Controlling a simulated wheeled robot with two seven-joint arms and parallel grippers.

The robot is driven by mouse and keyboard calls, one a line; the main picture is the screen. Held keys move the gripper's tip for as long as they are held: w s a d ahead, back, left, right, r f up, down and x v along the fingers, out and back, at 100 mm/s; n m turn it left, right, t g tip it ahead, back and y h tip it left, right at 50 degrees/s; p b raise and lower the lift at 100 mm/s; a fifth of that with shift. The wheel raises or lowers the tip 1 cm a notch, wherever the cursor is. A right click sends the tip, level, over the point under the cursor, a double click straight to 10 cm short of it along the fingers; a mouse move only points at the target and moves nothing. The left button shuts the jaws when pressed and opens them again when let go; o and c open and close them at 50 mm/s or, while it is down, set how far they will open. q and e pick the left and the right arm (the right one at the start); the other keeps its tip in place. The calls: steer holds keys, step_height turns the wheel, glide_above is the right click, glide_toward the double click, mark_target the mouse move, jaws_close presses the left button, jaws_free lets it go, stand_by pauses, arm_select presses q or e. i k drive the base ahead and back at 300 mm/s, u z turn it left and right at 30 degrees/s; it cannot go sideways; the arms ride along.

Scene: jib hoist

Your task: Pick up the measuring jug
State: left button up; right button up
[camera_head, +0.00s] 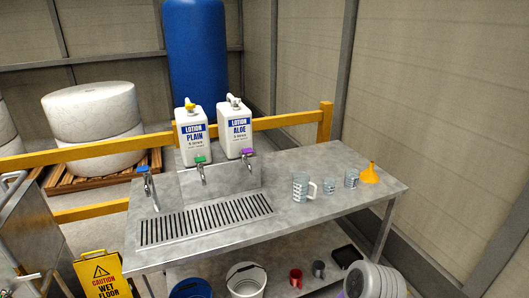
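The measuring jug (300,188) is a clear, bluish vessel with dark markings and a handle on its right side. It stands upright on the grey metal table (300,222), right of the drain grille. Two smaller clear measuring cups, a small one (329,187) and another (351,179), stand to its right. Nothing touches the jug as far as I can see. Neither of my grippers is in view.
An orange funnel (370,175) stands near the table's right end. The drain grille (205,220) and taps are left of the jug, below two lotion containers (192,137). Buckets (246,281) and mugs (296,277) are underneath. A yellow wet-floor sign (103,278) stands front left.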

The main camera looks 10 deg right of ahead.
mark_target(304, 189)
steer(key=z, duration=0.35)
steer(key=k, duration=0.95)
steer(key=z, duration=1.45)
steer(key=i, duration=2.2)
steer(key=u, duration=0.8)
